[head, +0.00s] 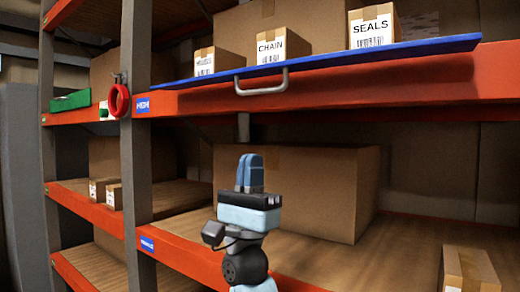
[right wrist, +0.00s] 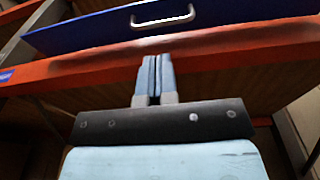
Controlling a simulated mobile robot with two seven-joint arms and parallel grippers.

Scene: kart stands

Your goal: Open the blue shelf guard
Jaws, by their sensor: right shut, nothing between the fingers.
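The blue shelf guard (head: 330,60) is a long flat blue panel along the front of the upper shelf, with a metal handle (head: 262,86) on its front. In the head view it looks tilted outward over the orange beam. The guard also shows at the top of the right wrist view (right wrist: 90,32), with its handle (right wrist: 163,18) above my fingers. My right gripper (head: 250,172) is shut and empty, below the handle and apart from it. In the right wrist view the gripper (right wrist: 155,75) points toward the orange beam. My left gripper is not in view.
Boxes labelled CHAIN (head: 284,46) and SEALS (head: 373,27) stand behind the guard. A large carton (head: 300,190) fills the shelf below, and a small box (head: 468,270) stands at lower right. A grey post (head: 136,150) carries a red ring (head: 119,101) beside it.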

